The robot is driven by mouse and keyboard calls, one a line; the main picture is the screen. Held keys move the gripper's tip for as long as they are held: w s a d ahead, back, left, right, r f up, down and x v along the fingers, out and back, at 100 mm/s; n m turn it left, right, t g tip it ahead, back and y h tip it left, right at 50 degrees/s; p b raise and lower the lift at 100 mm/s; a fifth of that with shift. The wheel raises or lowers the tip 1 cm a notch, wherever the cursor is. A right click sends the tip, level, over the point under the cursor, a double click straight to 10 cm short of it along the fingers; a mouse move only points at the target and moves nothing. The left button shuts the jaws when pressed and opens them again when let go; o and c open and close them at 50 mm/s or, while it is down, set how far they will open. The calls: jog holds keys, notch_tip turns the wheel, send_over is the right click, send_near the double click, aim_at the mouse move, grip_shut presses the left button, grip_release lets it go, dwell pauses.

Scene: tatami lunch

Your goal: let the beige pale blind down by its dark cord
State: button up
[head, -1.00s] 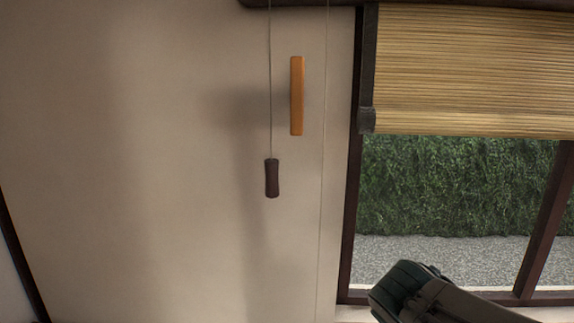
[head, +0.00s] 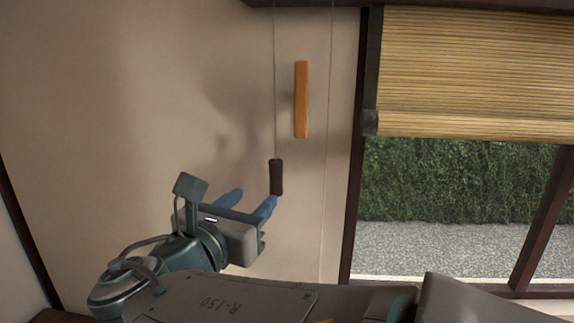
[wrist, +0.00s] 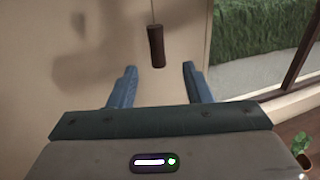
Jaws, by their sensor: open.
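The beige blind (head: 470,65) covers the upper part of the window at the right, its lower edge well above the sill. A thin cord (head: 275,100) hangs along the wall to a dark brown pull (head: 276,177), left of the window. My gripper (head: 251,200) is open and empty, with blue fingers, just below and left of the pull in the head view. In the wrist view the pull (wrist: 156,46) hangs beyond and between the open fingertips (wrist: 158,68). I see no contact with it.
An orange wooden bar (head: 301,99) is on the wall right of the cord. A second thin pale cord (head: 329,150) hangs near the dark window frame (head: 361,150). A green plant (wrist: 301,148) shows low right in the wrist view. The wall at left is clear.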

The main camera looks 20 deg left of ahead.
aim_at(279, 169)
jog(key=w+p, duration=0.3)
jog(key=w, duration=1)
jog(key=shift+w+r, duration=0.15)
jog(key=shift+w, duration=0.1)
grip_shut()
notch_tip(279, 169, down, 46)
jog(key=b, duration=3.3)
jog(key=shift+r, duration=0.25)
jog(key=shift+f, duration=0.15)
